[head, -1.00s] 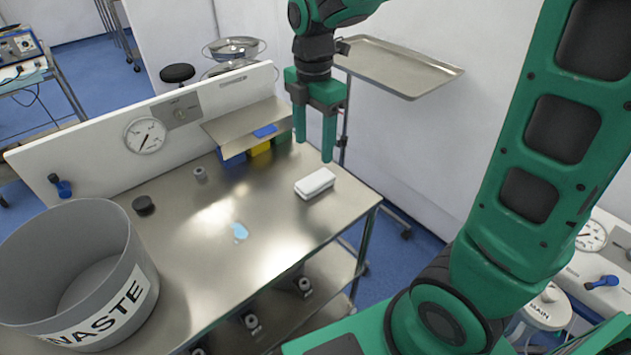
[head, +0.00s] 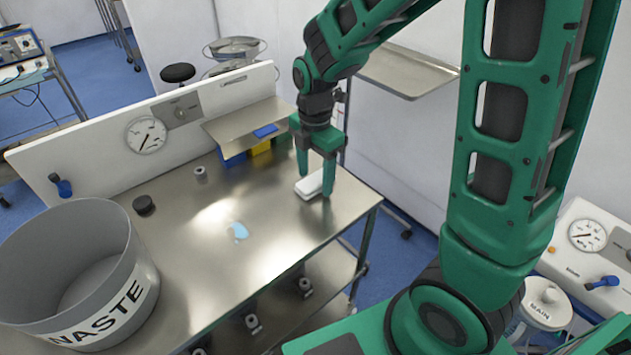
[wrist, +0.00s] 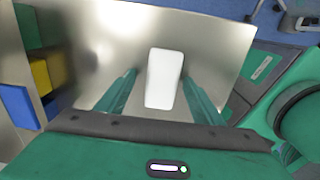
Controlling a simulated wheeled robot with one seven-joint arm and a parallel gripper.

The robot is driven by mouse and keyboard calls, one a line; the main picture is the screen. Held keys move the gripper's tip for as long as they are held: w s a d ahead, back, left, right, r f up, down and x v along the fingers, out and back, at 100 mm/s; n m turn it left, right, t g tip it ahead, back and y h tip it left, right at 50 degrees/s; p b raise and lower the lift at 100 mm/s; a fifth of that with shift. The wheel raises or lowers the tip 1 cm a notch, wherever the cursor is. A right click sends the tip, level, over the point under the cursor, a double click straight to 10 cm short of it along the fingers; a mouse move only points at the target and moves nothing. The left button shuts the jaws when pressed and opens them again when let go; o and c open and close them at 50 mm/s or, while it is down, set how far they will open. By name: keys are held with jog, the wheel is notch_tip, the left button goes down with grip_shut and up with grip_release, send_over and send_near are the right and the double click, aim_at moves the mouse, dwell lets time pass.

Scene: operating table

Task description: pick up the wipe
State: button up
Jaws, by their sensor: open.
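The wipe (head: 312,184) is a white, rounded, block-like pad lying flat on the steel table (head: 270,205) near its right end. It also shows in the wrist view (wrist: 164,80), upright in the picture between the two fingers. My gripper (head: 316,187) is open and points down over the wipe, with one finger on each side of it. In the wrist view a gap shows between the wipe and each finger of my gripper (wrist: 160,76). In the head view the fingers hide part of the wipe.
Blue and yellow bins (head: 260,148) sit under a small raised shelf (head: 245,124) behind my gripper. A light blue patch (head: 238,231) lies mid-table. A grey waste bin (head: 130,275) stands at the left. A tray (head: 410,72) stands behind.

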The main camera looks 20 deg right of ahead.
aim_at(315, 178)
jog(key=c, duration=1.1)
jog(key=shift+r, duration=0.15)
jog(key=shift+r, duration=0.6)
notch_tip(315, 178, up, 3)
jog(key=s+a+r, duration=0.1)
jog(key=a+r, duration=0.1)
jog(key=a, duration=0.1)
jog(key=s+a+r, duration=0.1)
jog(key=a+r, duration=0.1)
jog(key=a, duration=0.2)
jog(key=s+a+r, duration=0.2)
jog(key=a, duration=0.1)
jog(key=shift+s+a+r, duration=0.1)
jog(key=shift+a+r, duration=0.2)
jog(key=shift+a, duration=0.1)
